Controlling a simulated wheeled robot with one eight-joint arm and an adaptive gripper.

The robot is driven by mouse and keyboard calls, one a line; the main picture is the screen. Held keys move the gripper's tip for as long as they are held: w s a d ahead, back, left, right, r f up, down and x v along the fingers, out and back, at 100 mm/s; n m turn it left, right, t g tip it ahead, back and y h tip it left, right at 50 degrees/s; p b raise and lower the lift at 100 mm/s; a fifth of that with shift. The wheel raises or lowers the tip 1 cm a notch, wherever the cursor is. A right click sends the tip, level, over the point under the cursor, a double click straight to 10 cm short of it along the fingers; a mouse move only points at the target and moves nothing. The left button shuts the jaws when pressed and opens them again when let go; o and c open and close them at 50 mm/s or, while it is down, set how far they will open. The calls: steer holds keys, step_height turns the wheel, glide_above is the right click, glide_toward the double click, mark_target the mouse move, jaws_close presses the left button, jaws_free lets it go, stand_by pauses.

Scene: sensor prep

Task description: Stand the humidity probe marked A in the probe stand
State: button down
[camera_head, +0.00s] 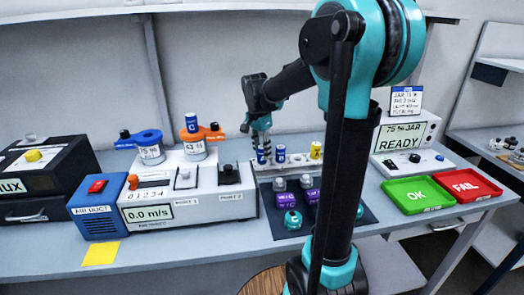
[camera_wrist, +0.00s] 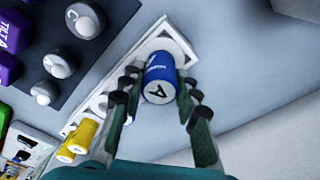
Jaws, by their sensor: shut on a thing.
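My gripper (camera_head: 261,146) points down at the left end of the white probe stand (camera_head: 298,163), at the back of the dark mat. In the wrist view my gripper (camera_wrist: 157,103) has its fingers on both sides of a blue probe marked A (camera_wrist: 157,92), shut on it. The letter faces the camera. The probe is over the end of the stand (camera_wrist: 112,83); its lower end is hidden, so I cannot tell whether it is seated. The head view shows a blue probe (camera_head: 262,157) below the fingers, and another blue one (camera_head: 280,153) just right of it.
Yellow probes (camera_wrist: 85,135) stand at the stand's other end. Grey-topped pieces and purple blocks (camera_head: 283,200) sit on the dark mat (camera_head: 356,211). Left is the air duct unit (camera_head: 95,218); right are the 75 % jar unit (camera_head: 407,140), a green OK tray (camera_head: 417,206) and a red FAIL tray (camera_head: 468,194).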

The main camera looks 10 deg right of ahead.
steer(key=shift+f, duration=0.2)
steer(key=c, duration=1)
jaws_free()
steer(key=shift+c, duration=0.2)
steer(key=shift+o, duration=0.6)
steer(key=shift+o, duration=0.7)
steer(key=shift+r, duration=3.95)
